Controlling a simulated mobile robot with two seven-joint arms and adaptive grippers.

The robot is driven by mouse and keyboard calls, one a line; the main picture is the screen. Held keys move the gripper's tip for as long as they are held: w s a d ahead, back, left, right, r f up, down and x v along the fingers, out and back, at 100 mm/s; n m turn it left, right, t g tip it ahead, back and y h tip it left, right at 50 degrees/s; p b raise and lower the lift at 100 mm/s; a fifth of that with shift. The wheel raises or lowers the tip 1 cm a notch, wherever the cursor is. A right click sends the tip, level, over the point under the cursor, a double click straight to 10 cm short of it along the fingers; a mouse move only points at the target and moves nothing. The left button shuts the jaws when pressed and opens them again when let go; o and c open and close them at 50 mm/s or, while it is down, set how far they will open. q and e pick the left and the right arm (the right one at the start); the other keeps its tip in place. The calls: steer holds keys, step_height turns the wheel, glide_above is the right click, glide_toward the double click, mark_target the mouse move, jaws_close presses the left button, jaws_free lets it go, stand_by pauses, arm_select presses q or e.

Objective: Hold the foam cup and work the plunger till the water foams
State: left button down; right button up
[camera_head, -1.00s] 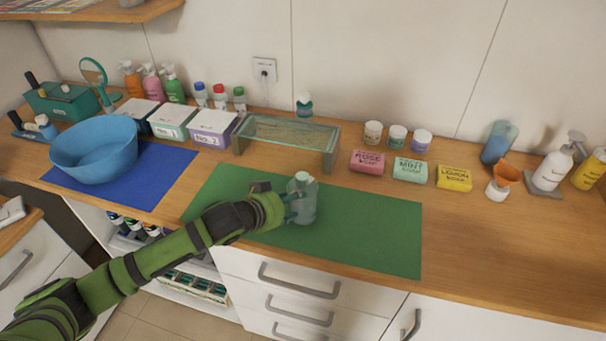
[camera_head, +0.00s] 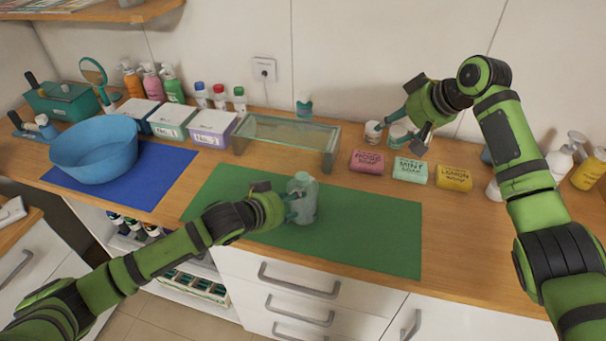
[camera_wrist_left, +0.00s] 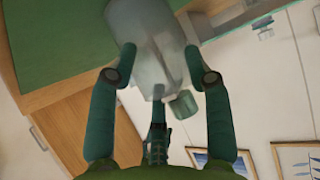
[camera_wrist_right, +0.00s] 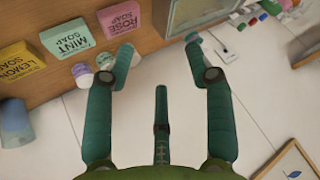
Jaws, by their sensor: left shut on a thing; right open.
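The foam cup (camera_head: 303,205), a pale translucent vessel, stands upright on the green mat (camera_head: 375,240). My left gripper (camera_head: 292,207) is shut on its side; the left wrist view shows the cup (camera_wrist_left: 150,45) between the two fingers (camera_wrist_left: 160,75). A small greenish knob (camera_wrist_left: 184,104), seemingly the plunger's top, sticks out of the cup; the plunger inside is not clear. My right gripper (camera_head: 400,134) is open and empty, up and right of the cup, in front of the small jars. The right wrist view shows nothing between its fingers (camera_wrist_right: 160,52).
A glass-topped riser (camera_head: 285,130) stands behind the mat. Rose (camera_head: 367,162), mint (camera_head: 410,170) and lemon (camera_head: 453,178) soaps lie to its right. A blue bowl (camera_head: 95,150) is on the left. The mat's right part is clear.

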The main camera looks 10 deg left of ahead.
steer(key=s+a+n+g+h, duration=0.1)
steer(key=s+a+n, duration=0.3)
steer(key=a, duration=0.5)
steer(key=g+h, duration=0.1)
steer(key=h, duration=0.1)
glide_toward(302, 176)
steer(key=shift+n+y, duration=0.3)
steer(key=shift+n, duration=0.1)
steer(key=x, duration=0.9)
steer(key=shift+w+d+f, duration=0.15)
steer(key=shift+d+f, duration=0.05)
steer(key=shift+f, duration=0.2)
jaws_close()
steer(key=shift+r, duration=0.1)
